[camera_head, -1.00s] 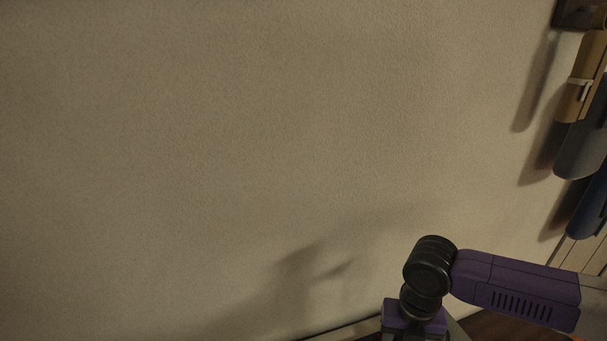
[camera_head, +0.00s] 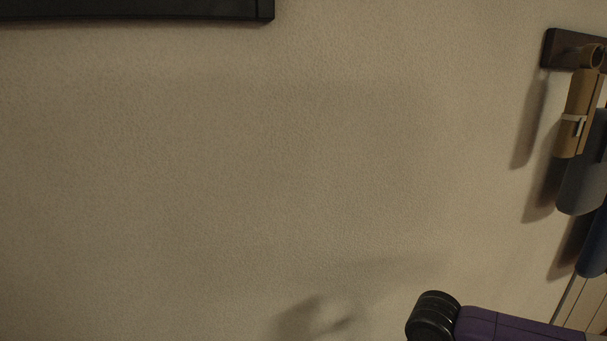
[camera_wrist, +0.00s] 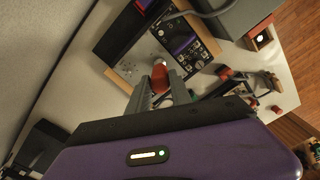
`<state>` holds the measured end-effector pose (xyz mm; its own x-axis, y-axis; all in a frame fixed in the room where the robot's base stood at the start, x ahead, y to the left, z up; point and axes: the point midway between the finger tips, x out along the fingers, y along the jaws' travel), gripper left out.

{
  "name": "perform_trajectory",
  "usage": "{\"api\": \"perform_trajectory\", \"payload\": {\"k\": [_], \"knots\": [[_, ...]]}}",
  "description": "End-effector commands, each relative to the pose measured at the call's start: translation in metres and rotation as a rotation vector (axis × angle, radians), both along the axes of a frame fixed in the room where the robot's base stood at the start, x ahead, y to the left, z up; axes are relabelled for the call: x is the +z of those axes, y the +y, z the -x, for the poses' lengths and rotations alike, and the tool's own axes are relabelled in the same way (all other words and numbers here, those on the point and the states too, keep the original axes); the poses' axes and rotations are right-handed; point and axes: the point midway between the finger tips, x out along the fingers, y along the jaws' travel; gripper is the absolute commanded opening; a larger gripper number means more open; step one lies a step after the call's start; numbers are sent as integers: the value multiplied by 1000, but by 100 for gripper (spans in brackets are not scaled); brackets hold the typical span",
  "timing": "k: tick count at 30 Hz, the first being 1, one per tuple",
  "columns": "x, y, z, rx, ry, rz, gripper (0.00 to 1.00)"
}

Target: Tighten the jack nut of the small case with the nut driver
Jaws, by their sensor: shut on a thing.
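In the wrist view my gripper (camera_wrist: 159,86) is shut on the red handle of the nut driver (camera_wrist: 160,74). The driver points away from my camera, and its far end lies over the near edge of a synth case (camera_wrist: 182,44) with a dark and purple panel, knobs and wooden sides. I cannot tell whether the tip touches the case. The jack nut is too small to make out. The head view shows neither the case nor my gripper, only part of my arm.
The pale table (camera_wrist: 85,85) runs beside a wall (camera_wrist: 35,40). A grey cable (camera_wrist: 205,13) arches over the case. Rolled items (camera_head: 578,115) hang on the wall in the head view.

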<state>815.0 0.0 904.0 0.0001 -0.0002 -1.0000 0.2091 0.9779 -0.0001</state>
Motion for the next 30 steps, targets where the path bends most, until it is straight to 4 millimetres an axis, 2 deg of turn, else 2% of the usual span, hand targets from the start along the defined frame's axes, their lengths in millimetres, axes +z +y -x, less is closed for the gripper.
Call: {"api": "perform_trajectory", "payload": {"k": [21,30], "knots": [[1,0,0,-231,2,0,0],[0,0,0,-250,1,0,0]]}}
